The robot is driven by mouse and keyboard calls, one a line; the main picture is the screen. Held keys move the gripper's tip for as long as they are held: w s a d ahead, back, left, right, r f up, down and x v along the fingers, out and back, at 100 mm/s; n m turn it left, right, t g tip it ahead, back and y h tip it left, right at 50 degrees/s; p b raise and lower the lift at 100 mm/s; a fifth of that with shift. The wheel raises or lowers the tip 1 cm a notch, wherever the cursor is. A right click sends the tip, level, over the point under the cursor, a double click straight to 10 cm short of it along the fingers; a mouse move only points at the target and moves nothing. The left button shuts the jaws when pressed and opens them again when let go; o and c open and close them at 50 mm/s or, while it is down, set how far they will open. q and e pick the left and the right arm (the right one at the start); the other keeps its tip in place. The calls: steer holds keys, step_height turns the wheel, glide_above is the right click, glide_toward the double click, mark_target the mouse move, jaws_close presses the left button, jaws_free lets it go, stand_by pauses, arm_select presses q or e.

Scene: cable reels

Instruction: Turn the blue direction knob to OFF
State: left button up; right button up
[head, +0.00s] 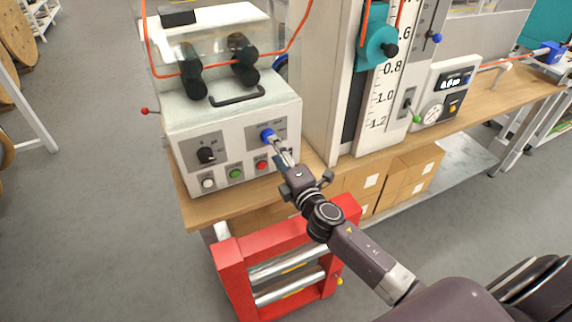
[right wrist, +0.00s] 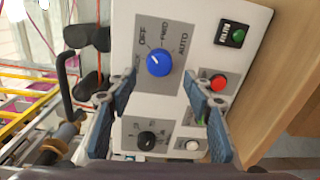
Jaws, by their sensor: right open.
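The blue direction knob (head: 267,135) is on the front of the white control box (head: 285,112). In the right wrist view the knob (right wrist: 158,63) sits on a grey plate with OFF, FWD and AUTO printed around it and a partly hidden label at left. I cannot clearly tell where its pointer stands. My right gripper (head: 280,151) is just in front of the knob. In the right wrist view my right gripper (right wrist: 160,80) is open, with its fingers on either side and the knob between and beyond the tips, apparently untouched. My left gripper is out of view.
A black knob (head: 206,155), a white button (head: 208,183), a green button (head: 236,174) and a red button (head: 262,165) share the box front. A black handle (head: 238,97) is above. A red frame (head: 232,255) stands below the wooden bench (head: 205,216).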

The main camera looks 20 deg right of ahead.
steer(key=s, duration=0.7)
steer(key=shift+r, duration=0.2)
steer(key=shift+s, duration=0.1)
